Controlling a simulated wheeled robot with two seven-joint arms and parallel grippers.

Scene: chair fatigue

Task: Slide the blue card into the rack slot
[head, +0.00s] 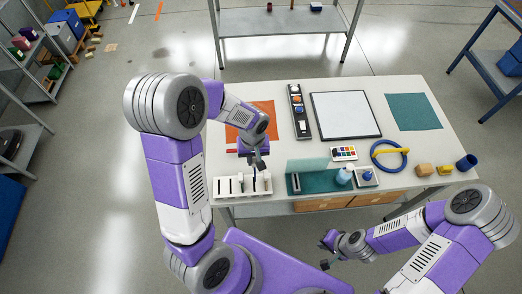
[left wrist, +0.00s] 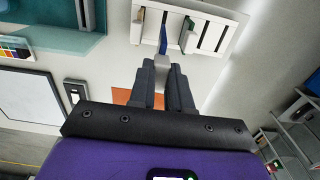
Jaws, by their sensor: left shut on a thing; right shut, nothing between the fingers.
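The white slotted rack (head: 228,187) stands at the table's front left edge and fills the top of the left wrist view (left wrist: 208,36). My left gripper (head: 257,164) is over it, with its fingers (left wrist: 162,70) shut on a pale grey end piece of the blue card. The blue card (left wrist: 163,36) shows as a narrow edge-on strip at the rack, in line with the fingers. How deep it sits in a slot I cannot tell. My right gripper (head: 327,262) is shut and empty, off the table's front.
An orange mat (head: 262,108) lies behind the rack. A blue ring (head: 377,163) and wooden blocks (head: 424,169) lie farther right.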

